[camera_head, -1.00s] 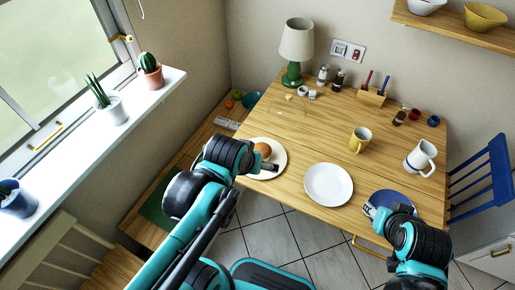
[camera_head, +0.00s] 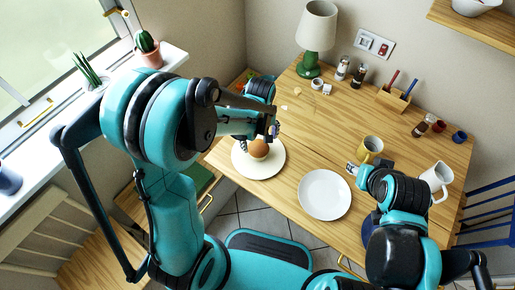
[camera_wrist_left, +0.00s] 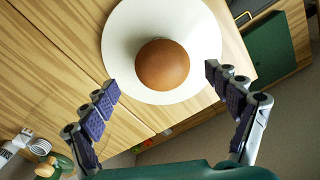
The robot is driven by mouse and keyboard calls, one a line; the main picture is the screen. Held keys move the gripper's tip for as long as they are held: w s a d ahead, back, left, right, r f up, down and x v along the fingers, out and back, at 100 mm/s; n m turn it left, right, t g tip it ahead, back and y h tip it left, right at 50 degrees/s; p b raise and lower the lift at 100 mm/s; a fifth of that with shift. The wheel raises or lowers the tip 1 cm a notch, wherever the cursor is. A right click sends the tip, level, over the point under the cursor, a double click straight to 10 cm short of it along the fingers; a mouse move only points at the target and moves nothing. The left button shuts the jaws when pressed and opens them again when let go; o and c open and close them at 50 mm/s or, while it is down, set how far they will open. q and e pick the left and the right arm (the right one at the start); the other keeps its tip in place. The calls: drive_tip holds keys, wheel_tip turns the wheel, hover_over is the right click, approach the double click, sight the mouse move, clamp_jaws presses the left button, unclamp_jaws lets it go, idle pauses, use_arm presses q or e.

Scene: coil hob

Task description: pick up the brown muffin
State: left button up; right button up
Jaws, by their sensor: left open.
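The brown muffin (camera_head: 258,149) sits on a white plate (camera_head: 262,171) at the left end of the wooden table. My left gripper (camera_head: 273,130) is just above and beyond the muffin in the head view. In the left wrist view the muffin (camera_wrist_left: 162,65) shows as a round brown top on the plate (camera_wrist_left: 122,32). The open fingers of my left gripper (camera_wrist_left: 162,90) stand apart on either side, with nothing between their tips.
An empty white plate (camera_head: 325,194) lies right of the muffin's plate. A green lamp (camera_head: 309,68), shakers and a wooden holder (camera_head: 394,101) line the back.

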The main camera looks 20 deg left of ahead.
sight(259, 145)
use_arm(q)
drive_tip(key=f+b, duration=0.1)
drive_tip(key=f, duration=0.2)
drive_tip(key=f+b, duration=0.1)
drive_tip(key=f, duration=0.1)
drive_tip(key=shift+w+a+f+b, duration=0.15)
drive_tip(key=shift+a+f+b, duration=0.1)
drive_tip(key=shift+f+b, duration=0.1)
drive_tip(key=shift+r, duration=0.15)
drive_tip(key=shift+c, duration=0.6)
drive_tip(key=c, duration=1.1)
